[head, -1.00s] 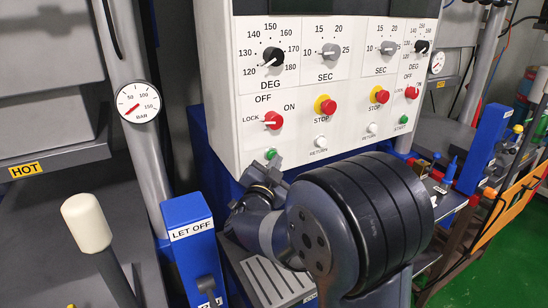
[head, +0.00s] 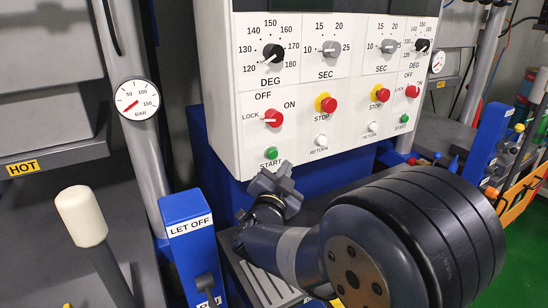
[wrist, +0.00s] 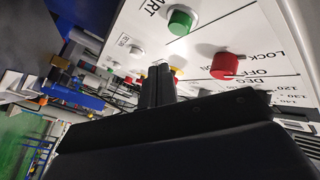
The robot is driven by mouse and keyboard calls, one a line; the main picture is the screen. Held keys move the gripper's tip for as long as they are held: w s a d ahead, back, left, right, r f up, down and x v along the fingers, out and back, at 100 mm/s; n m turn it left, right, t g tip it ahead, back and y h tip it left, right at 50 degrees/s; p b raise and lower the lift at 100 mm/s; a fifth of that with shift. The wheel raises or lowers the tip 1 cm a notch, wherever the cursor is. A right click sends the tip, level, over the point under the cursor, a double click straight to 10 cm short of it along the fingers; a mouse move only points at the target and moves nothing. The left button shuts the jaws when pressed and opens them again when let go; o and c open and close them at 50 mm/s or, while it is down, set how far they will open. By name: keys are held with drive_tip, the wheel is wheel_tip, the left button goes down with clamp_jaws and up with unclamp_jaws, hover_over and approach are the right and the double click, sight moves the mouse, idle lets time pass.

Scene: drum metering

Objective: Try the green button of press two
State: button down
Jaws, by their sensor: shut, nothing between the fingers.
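A green START button (head: 271,153) sits low on the left half of the white control panel (head: 225,110). A second green START button (head: 404,118) is on the right half. No press number is legible. My gripper (head: 286,170) is just below and right of the left button, apart from it. In the wrist view, my gripper (wrist: 161,75) is shut and empty, its fingers pointing towards the panel face. A green button (wrist: 180,20) shows above and right of the fingertips, with a red lock knob (wrist: 224,65) further right.
Above the left button is a red lock switch (head: 272,118). To the right are a red STOP button (head: 328,104) and a white RETURN button (head: 321,140). A blue LET OFF post (head: 187,225) and a pale-knobbed lever (head: 80,215) stand at left.

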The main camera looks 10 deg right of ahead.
drive_tip(key=shift+s+d, duration=0.3)
drive_tip(key=shift+s, duration=0.65)
drive_tip(key=shift+w, duration=0.1)
drive_tip(key=shift+s+d+p, duration=0.3)
drive_tip(key=shift+s, duration=0.65)
drive_tip(key=shift+s+d+p, duration=0.25)
drive_tip(key=shift+s, duration=0.7)
